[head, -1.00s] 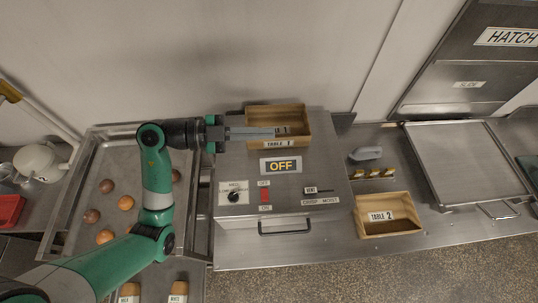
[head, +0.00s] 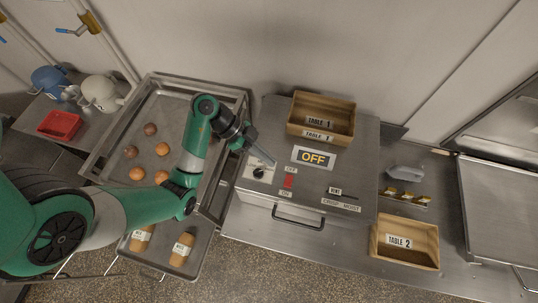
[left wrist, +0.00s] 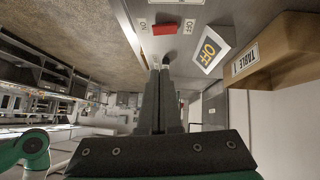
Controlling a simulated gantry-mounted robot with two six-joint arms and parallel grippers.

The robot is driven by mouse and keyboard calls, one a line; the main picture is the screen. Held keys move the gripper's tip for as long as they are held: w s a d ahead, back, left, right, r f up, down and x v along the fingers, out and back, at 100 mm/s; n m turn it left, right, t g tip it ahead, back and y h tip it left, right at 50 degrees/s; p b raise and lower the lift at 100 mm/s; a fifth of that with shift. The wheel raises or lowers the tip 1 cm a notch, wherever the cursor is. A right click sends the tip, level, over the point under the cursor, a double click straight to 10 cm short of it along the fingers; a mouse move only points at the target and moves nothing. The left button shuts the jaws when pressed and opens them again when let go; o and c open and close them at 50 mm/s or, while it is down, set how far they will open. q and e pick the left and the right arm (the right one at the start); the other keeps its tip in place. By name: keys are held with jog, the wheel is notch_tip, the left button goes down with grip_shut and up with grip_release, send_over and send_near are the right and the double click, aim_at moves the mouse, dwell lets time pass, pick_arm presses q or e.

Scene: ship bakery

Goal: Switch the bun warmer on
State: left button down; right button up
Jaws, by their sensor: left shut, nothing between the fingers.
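The bun warmer (head: 345,170) is a steel box with a drawer handle on its front. Its sign (head: 313,158) reads OFF. A red rocker switch (head: 288,181) sits on its top between OFF and ON labels, with a black dial (head: 259,173) to its left. The switch also shows in the left wrist view (left wrist: 165,29), just ahead of the fingertips. My left gripper (head: 270,162) is shut and empty, above the warmer near the dial, apart from the switch. My right gripper is not in view.
The TABLE 1 wooden box (head: 345,118) stands on the warmer's back. The TABLE 2 box (head: 377,240) is at its right. A steel tray with several buns (head: 137,174) lies left. A vent slider (head: 340,195) is right of the switch.

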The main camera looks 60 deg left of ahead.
pick_arm(q)
send_over(291, 184)
jog(key=s+a, duration=0.2)
jog(key=f, duration=0.5)
jog(key=shift+a+f, duration=0.2)
jog(key=shift+f, duration=0.05)
notch_tip(291, 184, down, 3)
jog(key=shift+d+r+b, duration=0.1)
jog(key=shift+r+b, duration=0.05)
jog(key=shift+b, duration=0.15)
jog(key=shift+s+f, duration=0.1)
jog(key=shift+f, duration=0.5)
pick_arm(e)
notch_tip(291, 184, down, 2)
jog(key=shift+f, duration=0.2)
